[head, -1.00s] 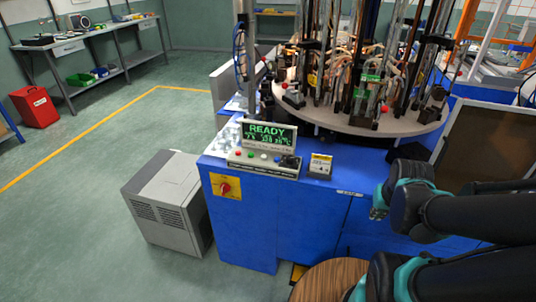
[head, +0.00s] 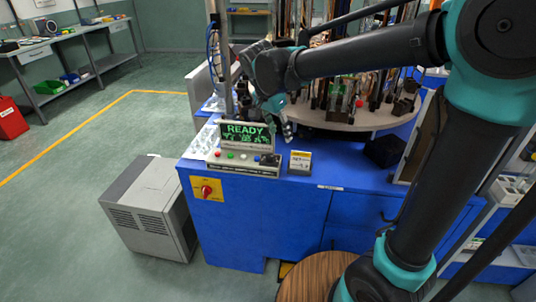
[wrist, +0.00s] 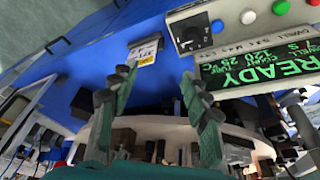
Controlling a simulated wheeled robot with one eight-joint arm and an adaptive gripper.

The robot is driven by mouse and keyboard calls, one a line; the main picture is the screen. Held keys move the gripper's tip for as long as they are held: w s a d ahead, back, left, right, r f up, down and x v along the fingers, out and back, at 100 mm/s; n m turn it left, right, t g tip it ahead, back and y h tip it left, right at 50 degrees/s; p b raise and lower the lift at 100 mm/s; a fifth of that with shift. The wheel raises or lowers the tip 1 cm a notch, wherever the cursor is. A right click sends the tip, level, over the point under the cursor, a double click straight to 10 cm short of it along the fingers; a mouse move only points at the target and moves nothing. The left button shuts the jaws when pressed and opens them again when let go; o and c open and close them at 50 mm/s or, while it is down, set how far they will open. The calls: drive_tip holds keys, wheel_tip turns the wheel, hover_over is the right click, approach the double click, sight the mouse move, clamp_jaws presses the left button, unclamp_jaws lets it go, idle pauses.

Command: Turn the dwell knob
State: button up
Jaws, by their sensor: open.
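The dwell knob (head: 268,159) is a small black knob at the right end of the light control box (head: 243,169) on the blue machine top. The wrist view shows the knob (wrist: 187,36) at upper right, with a DWELL label below it. A READY display (head: 247,134) stands behind the box. My gripper (head: 287,117) hangs above and behind the knob, next to the display's right edge, apart from the knob. In the wrist view my gripper (wrist: 158,76) is open and empty, its two green and black fingers spread, with the knob beyond the right finger's tip.
Red, green and white buttons sit left of the knob on the box. A small yellow-and-white labelled block (head: 300,162) stands to its right. Behind is the round turntable (head: 335,122) with upright fixtures. A yellow plate with a red switch (head: 206,189) is on the machine's front.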

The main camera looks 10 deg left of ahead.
drive_tip(key=m, duration=0.2)
approach(269, 156)
drive_tip(key=shift+h, duration=0.4)
drive_tip(key=x, duration=0.8)
drive_tip(key=shift+w+a+f, duration=0.15)
drive_tip(key=shift+a+f, duration=0.05)
drive_tip(key=shift+f, duration=0.15)
drive_tip(key=shift+t, duration=0.3)
clamp_jaws()
